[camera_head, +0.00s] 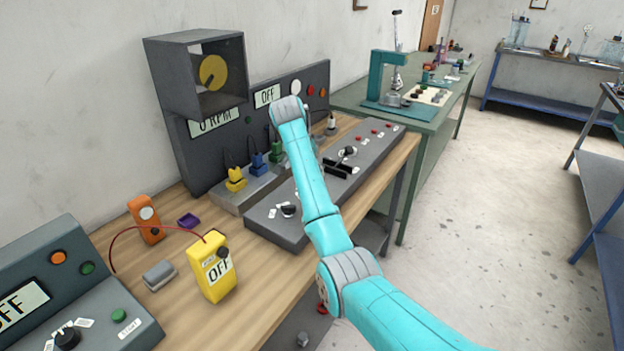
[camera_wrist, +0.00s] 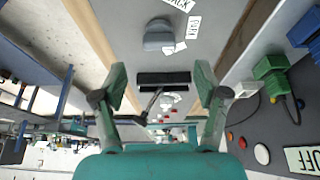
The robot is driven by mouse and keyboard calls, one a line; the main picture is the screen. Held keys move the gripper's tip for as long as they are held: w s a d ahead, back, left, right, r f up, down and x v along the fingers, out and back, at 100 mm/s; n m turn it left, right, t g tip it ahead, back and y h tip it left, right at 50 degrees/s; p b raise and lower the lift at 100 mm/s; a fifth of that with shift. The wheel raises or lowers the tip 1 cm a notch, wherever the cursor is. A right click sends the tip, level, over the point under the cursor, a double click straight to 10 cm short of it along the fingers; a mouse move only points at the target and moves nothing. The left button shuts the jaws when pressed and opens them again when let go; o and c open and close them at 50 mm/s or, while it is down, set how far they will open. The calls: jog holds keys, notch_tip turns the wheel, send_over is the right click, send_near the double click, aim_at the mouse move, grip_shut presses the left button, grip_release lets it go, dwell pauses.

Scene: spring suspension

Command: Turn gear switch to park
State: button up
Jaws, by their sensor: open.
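A dark rotary knob (camera_head: 288,210) with small white labels around it sits on the near end of the long grey control panel (camera_head: 285,232); I take it for the gear switch. In the wrist view the knob (camera_wrist: 158,37) is at the top centre, beyond my fingertips. One label beside it appears to read BACK; the others are hard to read, so its setting is unclear. My gripper (camera_wrist: 160,82) is open and empty above the panel, its fingers spread either side of a black slotted plate (camera_wrist: 163,78). In the head view my arm hides the gripper.
The slotted plate (camera_head: 341,169) and a lever lie farther along the panel. Yellow (camera_head: 236,180), blue and green plugs stand on a grey block behind it. A yellow meter (camera_head: 213,268) reading OFF stands nearer on the wooden bench.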

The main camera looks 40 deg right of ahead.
jog(key=v, duration=0.5)
jog(key=shift+a+r, duration=0.1)
jog(key=shift+r, duration=0.2)
jog(key=shift+s, duration=0.1)
